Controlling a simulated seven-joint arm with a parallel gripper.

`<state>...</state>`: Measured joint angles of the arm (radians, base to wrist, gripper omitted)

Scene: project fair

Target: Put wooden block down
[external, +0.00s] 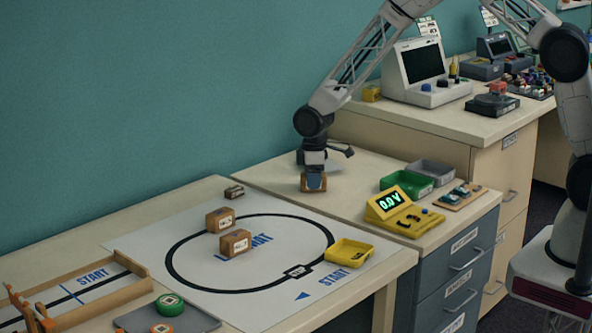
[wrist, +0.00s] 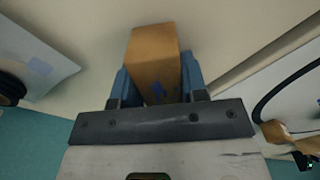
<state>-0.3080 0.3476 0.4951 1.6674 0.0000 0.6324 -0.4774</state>
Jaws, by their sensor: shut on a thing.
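My gripper (external: 314,181) is shut on a brown wooden block (external: 304,184). In the wrist view the block (wrist: 153,58) sits between the two blue fingers of my gripper (wrist: 156,84). The block is over the back left part of the cream cabinet top (external: 352,196), close to the teal wall. Whether its underside touches the surface is hidden from these angles. Two other labelled wooden blocks, one farther back (external: 219,220) and one nearer (external: 235,243), stand on the white mat (external: 200,286) with the black loop.
On the cabinet are a green tray (external: 408,179), a grey tray (external: 432,171), a yellow meter reading 0.0 V (external: 402,211) and a small wooden board (external: 460,196). A yellow tray (external: 349,253) sits at the mat's right edge.

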